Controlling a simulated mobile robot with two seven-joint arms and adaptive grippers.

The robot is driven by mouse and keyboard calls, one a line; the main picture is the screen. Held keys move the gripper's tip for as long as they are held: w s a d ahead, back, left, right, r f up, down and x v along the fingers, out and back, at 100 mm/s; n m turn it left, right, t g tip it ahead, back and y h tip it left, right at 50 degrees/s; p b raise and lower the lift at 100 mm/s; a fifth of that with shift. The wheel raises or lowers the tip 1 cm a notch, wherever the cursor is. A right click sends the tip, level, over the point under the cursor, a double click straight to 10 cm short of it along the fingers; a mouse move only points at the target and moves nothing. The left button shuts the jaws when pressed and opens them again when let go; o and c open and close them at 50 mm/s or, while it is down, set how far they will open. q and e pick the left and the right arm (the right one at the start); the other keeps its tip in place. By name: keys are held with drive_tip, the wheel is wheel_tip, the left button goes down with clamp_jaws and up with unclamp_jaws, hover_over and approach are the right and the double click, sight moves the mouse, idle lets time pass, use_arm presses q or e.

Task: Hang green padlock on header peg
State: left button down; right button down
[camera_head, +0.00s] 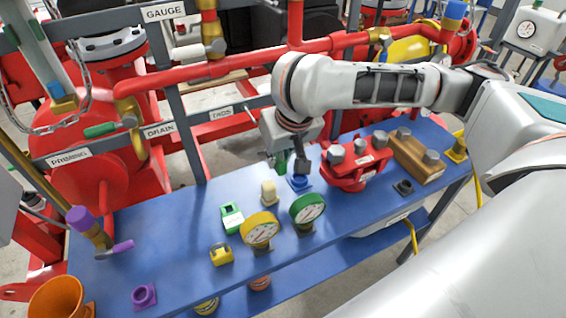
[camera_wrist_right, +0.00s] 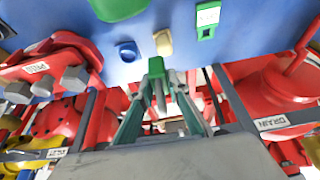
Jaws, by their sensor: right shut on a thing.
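My right gripper (camera_head: 292,162) hangs over the back of the blue bench, behind the cream and blue pieces. In the right wrist view its fingers (camera_wrist_right: 160,112) are closed in on a green padlock (camera_wrist_right: 156,68). The padlock's green body points away from the palm and its grey shackle lies between the fingers. In the head view the padlock is mostly hidden by the gripper. The red header pipe (camera_head: 240,64) runs above and behind the bench; I cannot make out the header peg. My left gripper is not in view.
The blue bench (camera_head: 180,215) holds a green labelled block (camera_head: 232,217), a yellow gauge (camera_head: 260,229), a green gauge (camera_head: 307,208), a cream piece (camera_head: 268,193) and a red flanged part (camera_head: 352,165). Grey frame posts (camera_head: 180,100) with label plates stand behind. The bench's left middle is clear.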

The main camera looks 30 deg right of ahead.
drive_tip(key=w+d+r+m+g+h, duration=0.15)
drive_tip(key=r+m, duration=0.45)
drive_tip(key=r, duration=0.8)
drive_tip(key=d+r+m+g+h, duration=0.1)
drive_tip(key=d+r+m+h, duration=0.15)
drive_tip(key=r+m, duration=0.7)
drive_tip(key=w+r+n, duration=0.3)
drive_tip(key=w, duration=0.5)
drive_tip(key=shift+w+d+n, duration=0.35)
drive_tip(key=shift+w+d, duration=0.05)
drive_tip(key=shift+d, duration=0.05)
drive_tip(key=shift+w+f, duration=0.15)
drive_tip(key=shift+f, duration=0.05)
drive_tip(key=shift+f, duration=0.1)
drive_tip(key=shift+w, duration=0.3)
